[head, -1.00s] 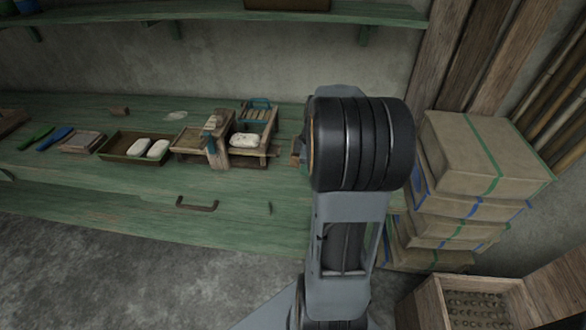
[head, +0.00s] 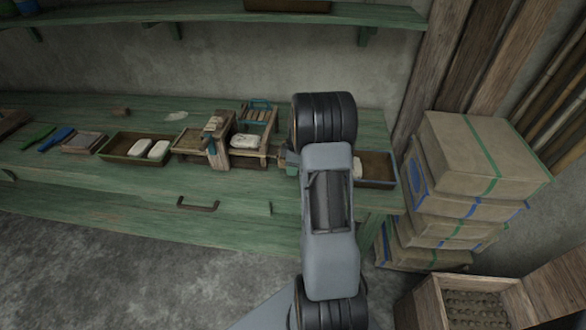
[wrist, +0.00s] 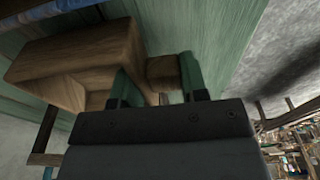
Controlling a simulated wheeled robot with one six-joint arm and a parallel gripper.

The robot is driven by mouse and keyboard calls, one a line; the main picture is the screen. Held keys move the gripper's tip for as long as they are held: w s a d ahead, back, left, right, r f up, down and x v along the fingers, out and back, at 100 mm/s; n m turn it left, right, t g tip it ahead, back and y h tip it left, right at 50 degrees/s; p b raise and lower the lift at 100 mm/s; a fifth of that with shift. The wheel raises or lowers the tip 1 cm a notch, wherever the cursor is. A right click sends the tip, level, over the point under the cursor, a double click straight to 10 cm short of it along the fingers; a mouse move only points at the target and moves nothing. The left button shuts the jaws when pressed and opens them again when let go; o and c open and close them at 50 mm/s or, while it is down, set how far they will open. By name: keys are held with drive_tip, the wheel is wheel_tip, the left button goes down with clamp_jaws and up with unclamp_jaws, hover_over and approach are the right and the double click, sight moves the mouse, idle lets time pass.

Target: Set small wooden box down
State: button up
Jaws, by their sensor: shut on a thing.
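My gripper (wrist: 160,85) shows in the wrist view, its two green fingers shut on a small wooden box (wrist: 163,71). The box is a plain brown block, and only part of it shows between the fingers. The green workbench (wrist: 215,30) lies behind it. I cannot tell whether the box touches the bench. In the head view, the gripper (head: 290,160) is mostly hidden behind my arm, at the right end of the wooden frame with a white bar.
A larger wooden piece (wrist: 85,55) is close to the left finger in the wrist view. In the head view, a brown tray (head: 378,171) stands on the bench right of my arm, beside stacked boxes (head: 480,160). Another tray with white bars (head: 115,146) is left.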

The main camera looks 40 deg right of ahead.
drive_tip(key=shift+f, duration=0.7)
drive_tip(key=shift+f, duration=0.1)
drive_tip(key=shift+f, duration=0.15)
drive_tip(key=o, duration=0.9)
